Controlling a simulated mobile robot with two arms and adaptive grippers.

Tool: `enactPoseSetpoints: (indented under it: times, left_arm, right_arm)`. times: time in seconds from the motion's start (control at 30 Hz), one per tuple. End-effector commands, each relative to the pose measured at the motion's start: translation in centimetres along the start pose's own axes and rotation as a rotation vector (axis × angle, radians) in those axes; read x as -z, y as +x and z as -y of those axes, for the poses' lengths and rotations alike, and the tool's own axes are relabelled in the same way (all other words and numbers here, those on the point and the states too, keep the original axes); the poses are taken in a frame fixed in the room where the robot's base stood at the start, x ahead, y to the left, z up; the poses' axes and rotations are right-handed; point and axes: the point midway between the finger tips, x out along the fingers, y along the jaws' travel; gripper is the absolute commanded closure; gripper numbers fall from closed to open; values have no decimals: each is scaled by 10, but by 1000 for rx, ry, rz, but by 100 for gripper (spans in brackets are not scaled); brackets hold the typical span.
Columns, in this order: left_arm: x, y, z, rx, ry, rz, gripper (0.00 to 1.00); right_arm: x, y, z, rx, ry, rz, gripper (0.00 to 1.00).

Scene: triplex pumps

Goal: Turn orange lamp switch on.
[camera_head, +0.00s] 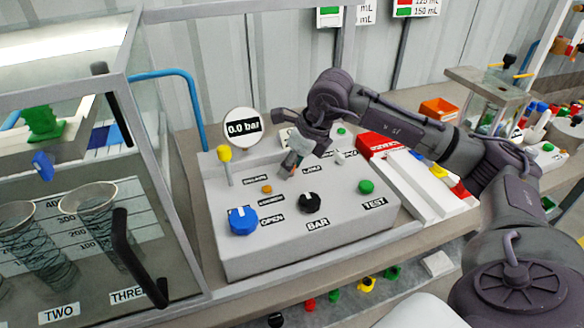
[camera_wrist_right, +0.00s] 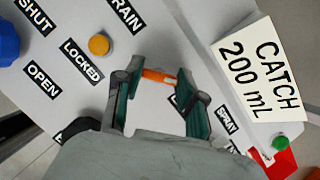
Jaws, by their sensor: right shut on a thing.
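My right gripper (camera_head: 296,158) is over the back middle of the grey control panel (camera_head: 330,215), pointing down at it. In the right wrist view, an orange switch lever (camera_wrist_right: 158,76) lies between its two fingertips, and the gripper is shut on it. In the head view the gripper mostly hides this lever beside the LAMP label (camera_head: 311,169). I cannot tell the switch's position. A round orange button (camera_head: 266,189) stands to the left by the LOCKED label; it also shows in the right wrist view (camera_wrist_right: 98,45). My left gripper is not in view.
Near the gripper are a yellow-topped lever (camera_head: 224,154), a gauge reading 0.0 bar (camera_head: 242,127), a blue knob (camera_head: 242,220), a black BAR knob (camera_head: 309,203) and a green TEST button (camera_head: 366,186). A glass case (camera_head: 150,110) stands at left. A red-and-white rack (camera_head: 410,175) is at right.

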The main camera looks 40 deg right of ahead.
Motion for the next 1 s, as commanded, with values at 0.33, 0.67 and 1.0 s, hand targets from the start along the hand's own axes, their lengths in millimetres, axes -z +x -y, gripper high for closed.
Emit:
enactPoseSetpoints:
  times: [0.33,0.67,1.0]
  left_arm:
    - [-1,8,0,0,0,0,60]
    - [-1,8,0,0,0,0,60]
    - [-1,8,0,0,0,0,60]
  right_arm:
    - [0,0,0,46,111,0,95]
    - [0,0,0,52,127,-1,95]
    - [0,0,0,51,126,-1,35]
